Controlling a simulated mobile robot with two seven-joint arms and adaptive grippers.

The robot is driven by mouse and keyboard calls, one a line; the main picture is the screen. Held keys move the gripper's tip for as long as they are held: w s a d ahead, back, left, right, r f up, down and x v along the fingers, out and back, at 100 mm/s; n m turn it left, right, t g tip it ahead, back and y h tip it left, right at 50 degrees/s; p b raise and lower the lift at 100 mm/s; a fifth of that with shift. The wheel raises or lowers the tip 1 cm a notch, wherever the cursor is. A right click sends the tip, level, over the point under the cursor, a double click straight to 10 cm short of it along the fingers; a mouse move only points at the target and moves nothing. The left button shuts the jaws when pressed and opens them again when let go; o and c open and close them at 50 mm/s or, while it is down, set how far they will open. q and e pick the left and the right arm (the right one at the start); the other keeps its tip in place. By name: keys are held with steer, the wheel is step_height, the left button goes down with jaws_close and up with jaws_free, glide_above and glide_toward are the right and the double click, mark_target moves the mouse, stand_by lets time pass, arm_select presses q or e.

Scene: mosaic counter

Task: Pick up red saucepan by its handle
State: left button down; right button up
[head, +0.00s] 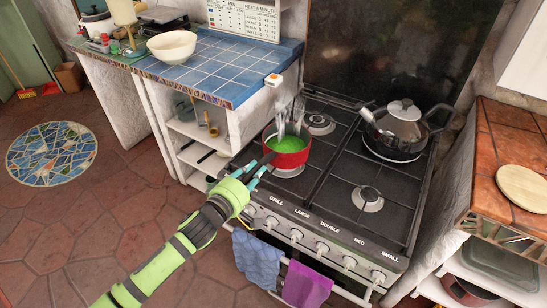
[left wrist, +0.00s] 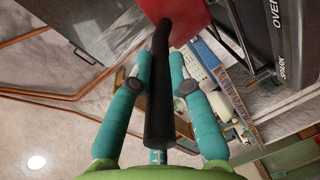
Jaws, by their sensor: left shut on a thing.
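The red saucepan (head: 290,158) is at the front left burner of the stove, with green contents and several upright utensils in it. Its black handle points to the lower left. My left gripper (head: 262,168) has its teal fingers shut on the handle. In the left wrist view the black handle (left wrist: 162,100) runs between the two fingers (left wrist: 161,75), and the red side of the pan (left wrist: 185,12) shows beyond them. I cannot tell whether the pan's base touches the burner. My right gripper is not in view.
A lidded pot (head: 400,125) stands on the back right burner of the stove (head: 335,190). A blue tiled counter (head: 215,72) with a white bowl (head: 172,46) is at the left. Blue (head: 257,258) and purple (head: 306,284) towels hang in front. The front right burner is clear.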

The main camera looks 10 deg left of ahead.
arm_select(q)
steer(key=shift+r, duration=0.3)
